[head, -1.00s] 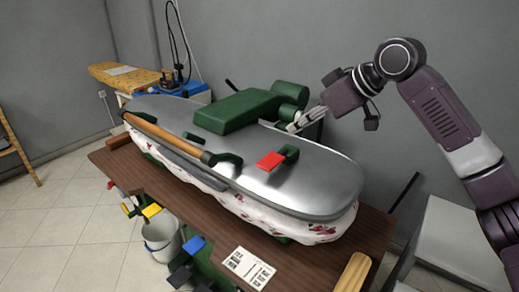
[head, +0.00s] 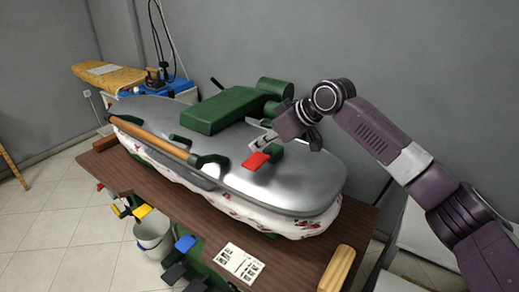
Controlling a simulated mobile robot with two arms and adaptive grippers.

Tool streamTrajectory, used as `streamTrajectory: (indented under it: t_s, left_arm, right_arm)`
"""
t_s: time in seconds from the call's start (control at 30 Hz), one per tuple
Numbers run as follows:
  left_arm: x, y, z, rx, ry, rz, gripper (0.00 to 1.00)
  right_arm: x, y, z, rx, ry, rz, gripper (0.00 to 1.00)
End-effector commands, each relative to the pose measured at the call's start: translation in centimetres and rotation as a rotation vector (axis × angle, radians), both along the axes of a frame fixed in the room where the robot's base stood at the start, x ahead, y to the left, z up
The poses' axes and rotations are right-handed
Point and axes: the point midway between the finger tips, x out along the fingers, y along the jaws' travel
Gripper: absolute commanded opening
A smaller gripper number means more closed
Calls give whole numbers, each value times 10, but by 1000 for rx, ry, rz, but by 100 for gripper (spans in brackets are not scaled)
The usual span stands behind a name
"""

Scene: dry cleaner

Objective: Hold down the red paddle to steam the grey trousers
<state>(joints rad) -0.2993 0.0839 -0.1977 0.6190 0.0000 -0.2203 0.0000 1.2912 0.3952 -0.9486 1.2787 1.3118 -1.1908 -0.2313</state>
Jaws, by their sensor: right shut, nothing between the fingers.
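The red paddle (head: 256,161) sits on top of the closed silver press head (head: 300,187), near its right part. My right gripper (head: 256,143) is shut and empty. Its fingertips are just behind the paddle, close to it; I cannot tell whether they touch the paddle or its green mount. The grey trousers (head: 190,174) seem to show only as a grey strip under the front edge of the press head; the rest is hidden. My left gripper is not in view.
A wooden handle bar (head: 150,137) runs along the press front, and a green housing (head: 216,110) stands on top. A printed card (head: 239,263) and a wooden block (head: 337,268) lie on the brown table's (head: 113,176) front right. Coloured pedals and a bucket (head: 153,235) are below.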

Motion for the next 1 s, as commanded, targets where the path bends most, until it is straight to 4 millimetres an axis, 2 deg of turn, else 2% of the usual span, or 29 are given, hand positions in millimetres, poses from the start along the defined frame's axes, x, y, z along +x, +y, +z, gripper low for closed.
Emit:
streamTrajectory:
  t_s: [0.1,0.27,0.77,1.0]
  left_arm:
    - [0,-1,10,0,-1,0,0]
    - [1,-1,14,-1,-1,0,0]
    - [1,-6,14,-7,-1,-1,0]
    - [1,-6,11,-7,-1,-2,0]
  right_arm:
    - [-1,-3,-18,-2,5,-3,0]
    - [-1,-3,-32,-2,3,-1,0]
    - [-2,-2,-38,-12,-11,-1,0]
    - [-6,0,-53,-100,-128,1,0]
